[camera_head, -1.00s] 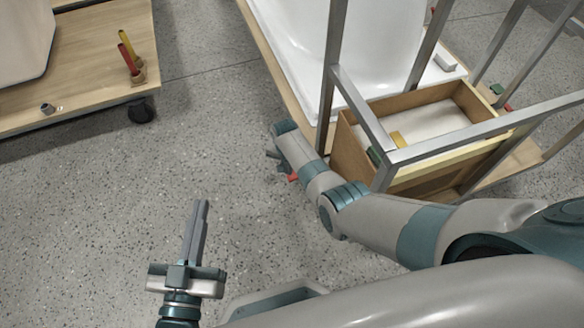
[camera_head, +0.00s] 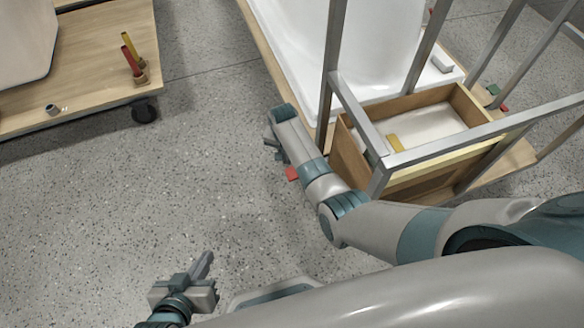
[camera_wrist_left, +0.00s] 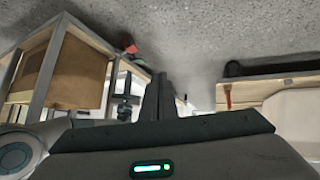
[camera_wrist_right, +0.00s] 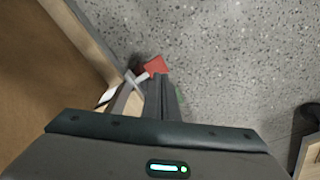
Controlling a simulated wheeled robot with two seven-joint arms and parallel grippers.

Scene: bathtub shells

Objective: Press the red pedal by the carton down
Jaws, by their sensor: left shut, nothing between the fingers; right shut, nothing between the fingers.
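The red pedal (camera_head: 292,174) is low by the floor, at the left side of the metal frame that holds the open brown carton (camera_head: 345,155). In the head view my right forearm partly covers the area beside it. In the right wrist view the pedal (camera_wrist_right: 156,66) shows just past the fingertips of my right gripper (camera_wrist_right: 161,82); I cannot tell whether they touch. My right gripper (camera_head: 271,139) is shut and empty, pointing downward. My left gripper (camera_head: 205,262) is shut and empty over open floor at the lower left. The pedal also shows small in the left wrist view (camera_wrist_left: 131,48).
Metal posts (camera_head: 332,70) stand close to my right forearm. A white tub shell (camera_head: 295,60) is behind them. A wooden cart (camera_head: 90,95) with a red and a yellow handle stands at the upper left. The grey floor between is clear.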

